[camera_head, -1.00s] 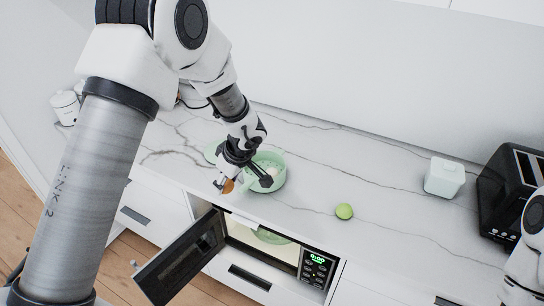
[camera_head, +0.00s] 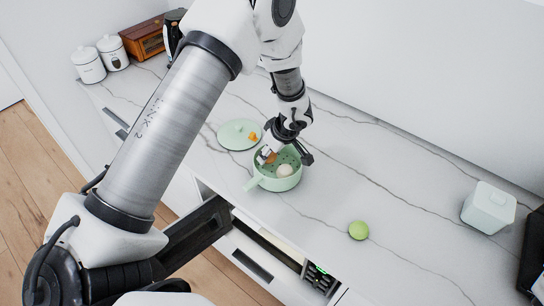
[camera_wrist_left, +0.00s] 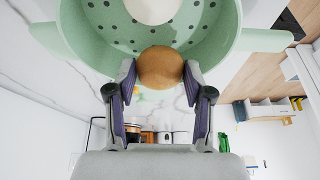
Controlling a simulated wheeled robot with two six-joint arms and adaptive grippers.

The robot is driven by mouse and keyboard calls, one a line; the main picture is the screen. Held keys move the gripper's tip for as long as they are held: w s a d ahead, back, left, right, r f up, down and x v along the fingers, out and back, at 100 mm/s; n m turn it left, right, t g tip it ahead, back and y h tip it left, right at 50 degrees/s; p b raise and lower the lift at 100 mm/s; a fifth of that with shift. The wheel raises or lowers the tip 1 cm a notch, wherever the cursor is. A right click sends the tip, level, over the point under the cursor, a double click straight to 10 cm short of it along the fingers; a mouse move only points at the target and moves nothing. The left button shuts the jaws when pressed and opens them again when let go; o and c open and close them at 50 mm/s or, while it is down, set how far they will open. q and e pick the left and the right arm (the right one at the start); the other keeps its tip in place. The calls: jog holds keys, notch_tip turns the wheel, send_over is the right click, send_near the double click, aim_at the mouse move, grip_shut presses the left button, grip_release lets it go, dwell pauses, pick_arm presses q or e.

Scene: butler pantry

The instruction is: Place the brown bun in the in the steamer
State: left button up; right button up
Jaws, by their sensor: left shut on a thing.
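The steamer (camera_head: 264,184) is a light green pot with a handle and a perforated floor, standing on the counter; a white bun (camera_head: 285,170) lies in it. My left gripper (camera_head: 278,158) is shut on the brown bun (camera_head: 271,157) at the steamer's rear-left part. In the left wrist view the brown bun (camera_wrist_left: 160,67) sits between the fingertips (camera_wrist_left: 160,72), overlapping the rim of the steamer (camera_wrist_left: 215,35). The white bun (camera_wrist_left: 150,8) shows at the top edge. Whether the brown bun touches the steamer cannot be told. My right gripper is not in view.
A green round fruit (camera_head: 358,230) and a pale canister (camera_head: 489,207) stand to the right. The microwave door (camera_head: 192,233) hangs open below the counter. The counter between steamer and canister is mostly clear.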

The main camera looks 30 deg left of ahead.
aim_at(272, 157)
pick_arm(q)
jog(key=f, duration=0.1)
jog(key=w+f, duration=0.1)
jog(key=f, duration=0.1)
jog(key=shift+w+f, duration=0.1)
jog(key=shift+w, duration=0.05)
jog(key=shift+s+r, duration=0.2)
jog(key=shift+s, duration=0.15)
jog(key=shift+f, duration=0.1)
jog(key=o, duration=1.2)
jog(key=shift+c, duration=0.2)
jog(key=shift+o, duration=0.4)
jog(key=shift+w+f, duration=0.15)
jog(key=shift+w, duration=0.05)
